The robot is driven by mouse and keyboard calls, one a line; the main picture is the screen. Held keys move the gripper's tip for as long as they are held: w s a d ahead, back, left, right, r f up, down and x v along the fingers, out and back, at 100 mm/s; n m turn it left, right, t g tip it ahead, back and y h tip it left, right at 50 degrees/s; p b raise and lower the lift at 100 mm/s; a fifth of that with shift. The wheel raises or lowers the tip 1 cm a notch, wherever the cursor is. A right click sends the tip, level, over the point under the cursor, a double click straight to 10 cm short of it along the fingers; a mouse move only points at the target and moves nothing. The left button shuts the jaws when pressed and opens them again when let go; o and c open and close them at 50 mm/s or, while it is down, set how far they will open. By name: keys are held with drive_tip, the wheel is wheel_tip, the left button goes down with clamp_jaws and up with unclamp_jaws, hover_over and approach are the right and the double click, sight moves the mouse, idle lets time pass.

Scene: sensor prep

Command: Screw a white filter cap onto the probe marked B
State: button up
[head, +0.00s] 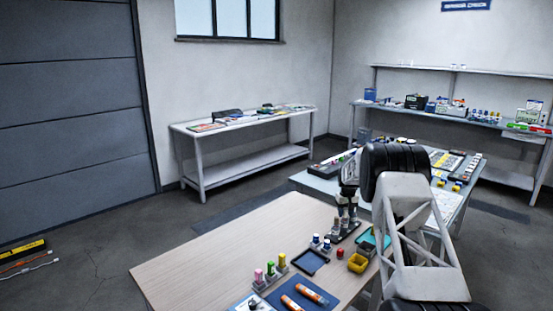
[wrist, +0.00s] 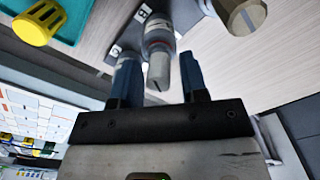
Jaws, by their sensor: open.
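In the wrist view, my gripper (wrist: 161,80) is open, with one blue finger on each side of the grey slotted tip of a probe (wrist: 159,66). Gaps show between that tip and both fingers. A second probe (wrist: 241,16) with a tan-grey end stands to the right, outside the fingers. Small letter labels show beside the probes, but I cannot read which is B. In the head view, my gripper (head: 346,203) is over the dark probe rack (head: 345,233) on the wooden table. Two small white-and-blue pieces (head: 321,243), possibly the filter caps, stand left of the rack.
A dark square tray (head: 310,263), a yellow cup (head: 358,263), a red piece (head: 340,252) and a teal tray (head: 366,243) lie near the rack. Pink, blue, yellow and green-topped items (head: 270,272) stand in front. Orange tubes (head: 312,293) lie on a blue mat. The table's left is clear.

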drive_tip(key=c, duration=0.6)
drive_tip(key=shift+o, duration=0.2)
drive_tip(key=shift+m, duration=0.5)
drive_tip(key=m, duration=1.1)
drive_tip(key=shift+m, duration=2.3)
drive_tip(key=o, duration=0.6)
drive_tip(key=shift+c, duration=0.2)
